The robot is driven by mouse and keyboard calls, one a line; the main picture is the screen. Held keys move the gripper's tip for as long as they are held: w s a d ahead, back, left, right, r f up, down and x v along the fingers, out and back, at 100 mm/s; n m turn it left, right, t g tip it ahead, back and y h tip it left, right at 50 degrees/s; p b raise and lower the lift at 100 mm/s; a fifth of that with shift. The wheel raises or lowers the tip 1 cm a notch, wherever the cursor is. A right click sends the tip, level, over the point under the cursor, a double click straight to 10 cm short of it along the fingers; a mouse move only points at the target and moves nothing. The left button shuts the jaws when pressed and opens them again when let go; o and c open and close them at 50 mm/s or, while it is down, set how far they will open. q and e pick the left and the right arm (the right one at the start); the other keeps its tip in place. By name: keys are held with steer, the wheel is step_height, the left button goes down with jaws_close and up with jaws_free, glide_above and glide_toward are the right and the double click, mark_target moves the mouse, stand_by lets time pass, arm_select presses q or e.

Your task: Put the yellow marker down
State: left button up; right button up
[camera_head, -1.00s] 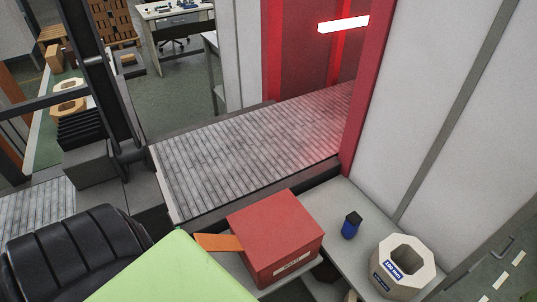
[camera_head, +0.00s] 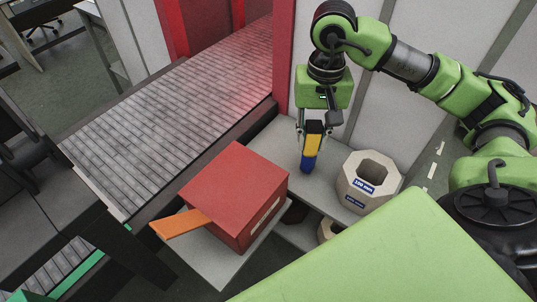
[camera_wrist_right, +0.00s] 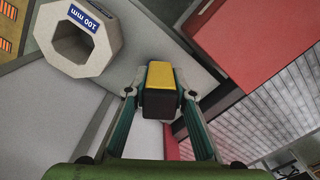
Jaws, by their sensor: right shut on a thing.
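My right gripper (camera_head: 314,131) is shut on the yellow marker (camera_head: 313,143), a small yellow piece with a dark face, over the grey shelf (camera_head: 330,190) at the right. In the right wrist view, the marker (camera_wrist_right: 160,76) sits between the fingertips (camera_wrist_right: 158,96). In the head view, a blue marker (camera_head: 308,162) shows just below the yellow one and is partly covered by it. I cannot tell whether the two touch. My left gripper is not in view.
A pale octagonal ring block (camera_head: 368,181) labelled 100 mm stands right of the gripper. A red box (camera_head: 236,192) with an orange flap (camera_head: 180,223) stands to the left. A roller conveyor (camera_head: 170,110) runs behind. Bare shelf lies between box and ring block.

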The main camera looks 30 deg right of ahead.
steer(key=d+f+m+b, duration=0.1)
steer(key=d+m+b, duration=0.15)
steer(key=d, duration=0.35)
steer(key=w+a+f+p, duration=0.1)
steer(key=w+a+f, duration=0.1)
steer(key=w+f, duration=0.1)
steer(key=w+a+f+p, duration=0.2)
steer(key=w+f, duration=0.1)
steer(key=w, duration=0.2)
steer(key=w+a+f+p, duration=0.2)
steer(key=w+f, duration=0.1)
steer(key=w, duration=0.1)
steer(key=shift+w+f, duration=0.3)
steer(key=shift+w, duration=0.05)
steer(key=shift+w+f+p, duration=0.1)
steer(key=shift+f+p, duration=0.25)
steer(key=shift+p, duration=0.05)
step_height(320, 180, down, 2)
steer(key=shift+f+p, duration=0.1)
steer(key=shift+p, duration=0.55)
steer(key=shift+f, duration=0.4)
steer(key=o, duration=0.5)
steer(key=shift+f+b, duration=0.1)
steer(key=shift+b, duration=0.2)
steer(key=shift+c, duration=0.2)
steer(key=o, duration=0.4)
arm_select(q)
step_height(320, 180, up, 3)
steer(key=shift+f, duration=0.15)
